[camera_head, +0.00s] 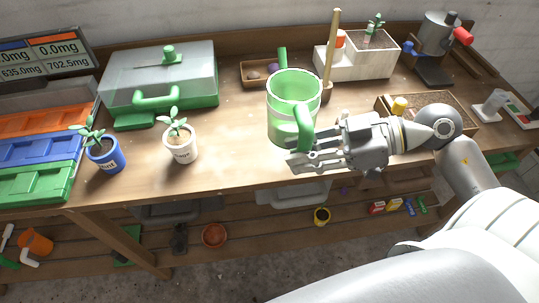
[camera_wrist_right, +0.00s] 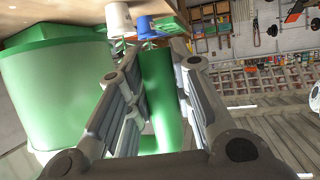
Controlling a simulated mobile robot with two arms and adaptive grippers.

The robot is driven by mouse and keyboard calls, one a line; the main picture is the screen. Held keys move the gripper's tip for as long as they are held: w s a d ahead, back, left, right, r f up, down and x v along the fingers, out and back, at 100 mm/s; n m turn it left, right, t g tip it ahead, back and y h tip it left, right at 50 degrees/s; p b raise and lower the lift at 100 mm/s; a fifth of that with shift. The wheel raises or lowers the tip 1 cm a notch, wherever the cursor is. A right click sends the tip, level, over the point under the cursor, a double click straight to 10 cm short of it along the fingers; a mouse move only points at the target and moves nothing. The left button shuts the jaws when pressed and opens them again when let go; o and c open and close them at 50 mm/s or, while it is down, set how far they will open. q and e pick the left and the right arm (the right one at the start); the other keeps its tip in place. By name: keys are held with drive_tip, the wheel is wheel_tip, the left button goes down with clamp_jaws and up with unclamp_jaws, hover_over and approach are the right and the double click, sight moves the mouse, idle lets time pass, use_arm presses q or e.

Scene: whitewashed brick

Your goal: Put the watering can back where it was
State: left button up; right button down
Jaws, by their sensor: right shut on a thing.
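The green watering can (camera_head: 290,95) is over the middle of the workbench, with its open top toward the head camera. Its handle (camera_head: 304,125) points toward my right gripper (camera_head: 303,154). The gripper is shut on this handle, from the right and front. In the right wrist view the green handle (camera_wrist_right: 160,95) runs between the two grey fingers, and the can's body (camera_wrist_right: 58,95) fills the left side. I cannot tell whether the can's base touches the bench. My left gripper is not in view.
On the wooden workbench (camera_head: 232,150), a white potted plant (camera_head: 181,148) and a blue one (camera_head: 106,157) stand left of the can. A green-and-clear case (camera_head: 160,75) is behind them. A white planter (camera_head: 355,62) and a soil tray (camera_head: 460,110) are to the right. Bench between white pot and can is clear.

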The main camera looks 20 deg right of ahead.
drive_tip(key=w+f, duration=0.2)
drive_tip(key=w+a+f, duration=0.1)
drive_tip(key=w+f, duration=0.1)
drive_tip(key=w, duration=0.1)
drive_tip(key=w+a+f, duration=0.1)
drive_tip(key=w+f, duration=0.1)
drive_tip(key=w, duration=0.1)
drive_tip(key=shift+w+f, duration=0.15)
drive_tip(key=shift+f, duration=0.05)
drive_tip(key=shift+w+f, duration=0.35)
drive_tip(key=shift+f, duration=0.15)
drive_tip(key=shift+w+a+f+p, duration=0.1)
drive_tip(key=shift+f+p, duration=0.2)
drive_tip(key=shift+f, duration=1.4)
drive_tip(key=shift+f, duration=0.1)
drive_tip(key=c, duration=1.3)
unclamp_jaws()
